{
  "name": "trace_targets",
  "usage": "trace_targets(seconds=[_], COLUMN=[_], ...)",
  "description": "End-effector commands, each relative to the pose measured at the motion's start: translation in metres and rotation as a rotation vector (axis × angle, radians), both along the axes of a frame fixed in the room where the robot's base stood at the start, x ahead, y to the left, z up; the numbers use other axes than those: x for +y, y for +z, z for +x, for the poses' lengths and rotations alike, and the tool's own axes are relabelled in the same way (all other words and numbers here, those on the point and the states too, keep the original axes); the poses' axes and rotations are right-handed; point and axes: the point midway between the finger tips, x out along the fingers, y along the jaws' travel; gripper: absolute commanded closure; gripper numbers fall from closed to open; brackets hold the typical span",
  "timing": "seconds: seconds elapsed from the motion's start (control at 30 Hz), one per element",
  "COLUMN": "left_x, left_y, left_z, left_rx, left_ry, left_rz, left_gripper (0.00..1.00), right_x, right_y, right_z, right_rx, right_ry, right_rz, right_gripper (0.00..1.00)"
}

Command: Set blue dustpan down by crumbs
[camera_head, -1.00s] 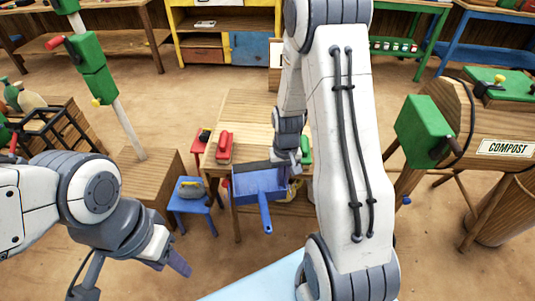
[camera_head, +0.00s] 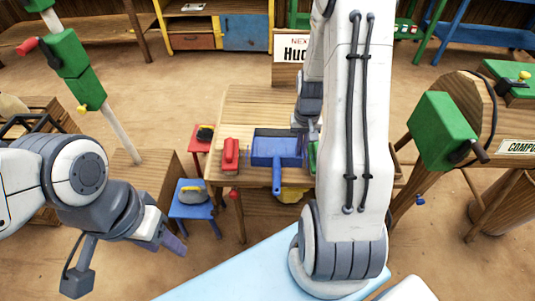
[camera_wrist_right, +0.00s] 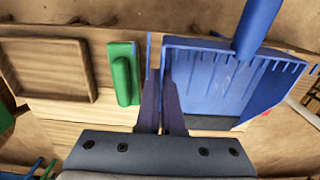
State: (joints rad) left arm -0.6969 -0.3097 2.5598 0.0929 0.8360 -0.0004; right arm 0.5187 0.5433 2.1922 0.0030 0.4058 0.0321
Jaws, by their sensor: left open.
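The blue dustpan (camera_head: 276,149) is over the front of the wooden table (camera_head: 252,105), its handle pointing toward me past the front edge. I cannot tell whether its pan touches the tabletop. My right gripper (camera_wrist_right: 160,80) is shut on the pan's side edge; in the head view my right arm mostly hides it. In the right wrist view the ribbed dustpan (camera_wrist_right: 220,85) is right of the fingers, handle at the top. I cannot make out any crumbs. My left gripper (camera_head: 165,238) is open and empty, low at the left, away from the table.
A red object (camera_head: 231,153) lies just left of the dustpan. A green block (camera_wrist_right: 124,75) and a square wooden tray (camera_wrist_right: 48,68) lie on the other side of my right gripper. Red (camera_head: 198,145) and blue (camera_head: 187,209) stools stand left of the table.

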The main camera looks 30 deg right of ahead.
Motion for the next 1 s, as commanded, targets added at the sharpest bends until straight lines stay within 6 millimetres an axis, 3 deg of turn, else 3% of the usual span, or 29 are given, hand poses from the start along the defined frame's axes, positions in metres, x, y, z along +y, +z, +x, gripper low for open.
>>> trace_targets(seconds=[0.7,1.0], left_x=[0.000,0.000], left_y=[0.000,0.000], left_z=[0.000,0.000], left_rx=[0.000,0.000], left_ry=[0.000,0.000], left_rz=[0.000,0.000], left_gripper=[0.50,0.50], right_x=[0.001,0.000], right_y=[-0.095,-0.100], right_z=[-0.001,0.000], right_rx=[0.003,-0.001], right_ry=[0.001,0.001], right_rz=[0.002,-0.001], right_gripper=[1.00,1.00])
